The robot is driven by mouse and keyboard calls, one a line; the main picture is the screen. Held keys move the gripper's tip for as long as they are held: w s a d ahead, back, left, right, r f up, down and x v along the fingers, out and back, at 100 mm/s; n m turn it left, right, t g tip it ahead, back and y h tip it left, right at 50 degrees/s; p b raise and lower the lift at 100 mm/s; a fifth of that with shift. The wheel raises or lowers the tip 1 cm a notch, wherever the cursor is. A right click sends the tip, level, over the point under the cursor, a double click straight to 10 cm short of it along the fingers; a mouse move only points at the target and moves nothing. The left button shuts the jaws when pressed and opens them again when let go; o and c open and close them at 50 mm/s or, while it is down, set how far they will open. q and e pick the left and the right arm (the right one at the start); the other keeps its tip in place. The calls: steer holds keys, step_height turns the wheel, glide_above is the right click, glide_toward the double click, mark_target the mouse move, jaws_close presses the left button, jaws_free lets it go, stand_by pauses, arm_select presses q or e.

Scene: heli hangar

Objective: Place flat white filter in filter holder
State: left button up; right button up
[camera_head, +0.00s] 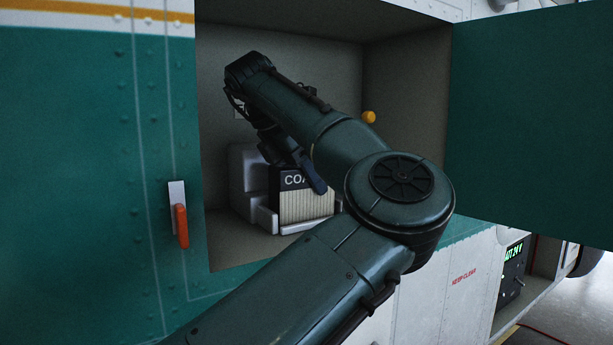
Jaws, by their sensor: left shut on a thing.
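A filter (302,207) with cream pleats and a dark top band, lettered "COA" before the rest is hidden, stands roughly upright in the open compartment. A pale grey-white holder (246,181) is behind and left of it, with a low lip at its foot. The filter appears to be at the holder; I cannot tell whether it is fully seated. My left gripper (308,172) reaches down over the filter's top and is shut on it. My left arm hides the filter's right part. My right gripper is not in view.
The compartment's left wall edge (203,150) and floor (236,243) surround the holder. A green door (530,120) stands open at right. An orange-red handle (181,226) is on the left panel.

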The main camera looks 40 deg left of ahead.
mark_target(287, 166)
arm_select(q)
steer(key=shift+f, duration=0.15)
steer(key=o, duration=0.8)
steer(key=shift+c, duration=0.2)
steer(key=o, duration=0.4)
steer(key=shift+d, duration=0.1)
steer(key=shift+c, duration=0.2)
steer(key=shift+s+a+r, duration=0.15)
steer(key=shift+a+r, duration=0.1)
steer(key=shift+r, duration=0.35)
steer(key=v, duration=0.6)
steer(key=shift+s+r, duration=0.15)
steer(key=shift+s, duration=0.05)
